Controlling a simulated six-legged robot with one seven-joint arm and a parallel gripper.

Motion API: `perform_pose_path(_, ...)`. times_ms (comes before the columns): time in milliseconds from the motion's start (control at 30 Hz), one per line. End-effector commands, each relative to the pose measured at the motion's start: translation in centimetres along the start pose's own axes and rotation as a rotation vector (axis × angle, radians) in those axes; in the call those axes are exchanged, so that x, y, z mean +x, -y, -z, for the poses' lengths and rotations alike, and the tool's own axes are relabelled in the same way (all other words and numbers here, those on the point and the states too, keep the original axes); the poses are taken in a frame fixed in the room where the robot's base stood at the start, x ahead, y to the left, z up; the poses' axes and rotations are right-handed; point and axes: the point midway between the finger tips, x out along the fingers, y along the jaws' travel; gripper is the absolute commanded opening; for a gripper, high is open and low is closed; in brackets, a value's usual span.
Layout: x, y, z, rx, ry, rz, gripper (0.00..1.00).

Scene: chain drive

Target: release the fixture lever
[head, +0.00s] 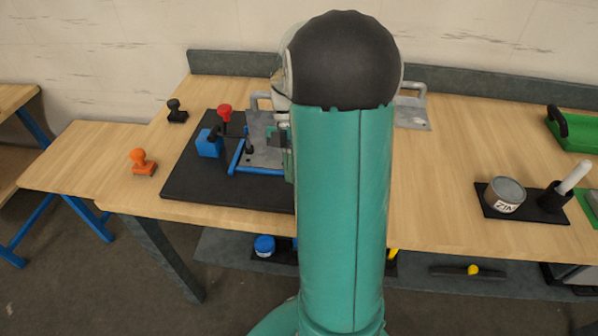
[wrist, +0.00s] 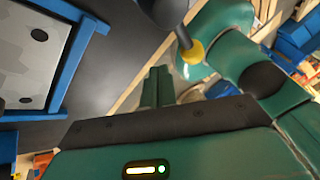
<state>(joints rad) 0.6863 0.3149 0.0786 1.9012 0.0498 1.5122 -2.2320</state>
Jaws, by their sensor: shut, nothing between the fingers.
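The lever's red knob (head: 225,112) stands upright beside a blue block (head: 209,143) on the black base board (head: 190,178), left of my arm in the head view. A grey plate (head: 262,152) in a blue frame (head: 258,170) lies to its right. In the wrist view, the grey plate (wrist: 28,55) and blue frame (wrist: 72,62) fill the left side; the red knob is not visible there. My gripper (wrist: 155,80) is shut and empty, over the board to the right of the frame. In the head view my arm hides most of the gripper, and no contact with the lever shows.
An orange stamp-like handle (head: 143,162) and a black one (head: 176,110) stand left of the board. A labelled tin (head: 504,194) and a white-topped post (head: 573,177) stand at the right. The wooden tabletop (head: 440,165) is clear between my arm and the tin.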

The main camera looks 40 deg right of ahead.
Motion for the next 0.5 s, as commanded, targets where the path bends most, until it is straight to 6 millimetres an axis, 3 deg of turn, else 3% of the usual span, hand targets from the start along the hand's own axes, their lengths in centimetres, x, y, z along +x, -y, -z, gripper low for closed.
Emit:
perform_pose_path(100, -0.2, -0.7, 0.7, -0.003, 0.002, 0.0, 0.0)
perform_pose_path(500, -7.8, -0.5, 0.9, -0.001, 0.003, -0.003, 0.0)
